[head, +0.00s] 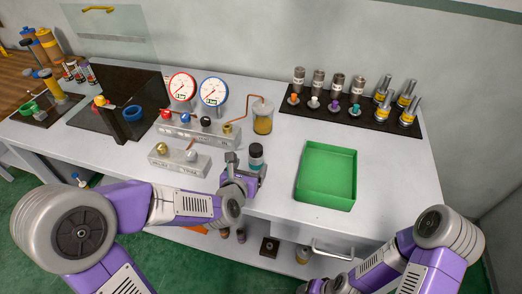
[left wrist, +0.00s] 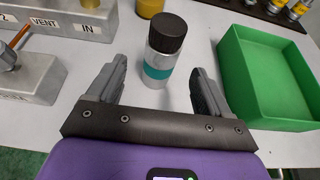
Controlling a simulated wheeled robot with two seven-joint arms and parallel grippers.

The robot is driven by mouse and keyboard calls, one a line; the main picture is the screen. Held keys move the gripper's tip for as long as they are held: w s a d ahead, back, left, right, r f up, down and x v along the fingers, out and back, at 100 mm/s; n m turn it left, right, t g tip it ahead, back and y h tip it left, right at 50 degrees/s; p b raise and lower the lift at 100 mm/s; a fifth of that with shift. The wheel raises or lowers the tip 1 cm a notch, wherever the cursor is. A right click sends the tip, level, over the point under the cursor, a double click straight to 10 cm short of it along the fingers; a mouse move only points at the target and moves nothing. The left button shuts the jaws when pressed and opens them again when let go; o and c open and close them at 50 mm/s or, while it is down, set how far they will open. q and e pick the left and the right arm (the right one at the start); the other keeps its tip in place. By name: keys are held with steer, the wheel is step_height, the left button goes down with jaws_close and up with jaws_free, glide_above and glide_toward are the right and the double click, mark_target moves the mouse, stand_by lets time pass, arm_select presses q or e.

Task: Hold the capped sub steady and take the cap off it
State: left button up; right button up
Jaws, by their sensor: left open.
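The capped sub (head: 256,160) stands upright on the white bench, left of the green tray. In the left wrist view it is a silver cylinder (left wrist: 158,68) with a teal band and a dark cap (left wrist: 168,34) on top. My left gripper (head: 241,170) is beside it at the bench's front. In the left wrist view my left gripper (left wrist: 160,82) is open, its fingers on either side of the sub's near side, with gaps visible to both. My right arm shows at lower right in the head view; its gripper's jaws are not visible.
The empty green tray (head: 326,204) lies to the right. Grey valve blocks (head: 180,161) and gauges (head: 214,92) stand at left, with an amber jar (head: 262,117) behind the sub. A dark rack (head: 350,118) with several fittings is at the back right.

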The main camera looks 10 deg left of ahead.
mark_target(254, 161)
arm_select(q)
steer(key=shift+w+f, duration=0.2)
steer(key=shift+w, duration=0.3)
steer(key=shift+w+f, duration=0.25)
steer(key=shift+w, duration=0.25)
steer(key=x, duration=0.4)
steer(key=shift+w+d+f+b, duration=0.1)
steer(key=shift+w+d+b, duration=0.05)
steer(key=shift+w+b, duration=0.25)
steer(key=c, duration=1.4)
step_height(254, 161, up, 10)
steer(key=p, duration=0.3)
steer(key=shift+p, duration=0.3)
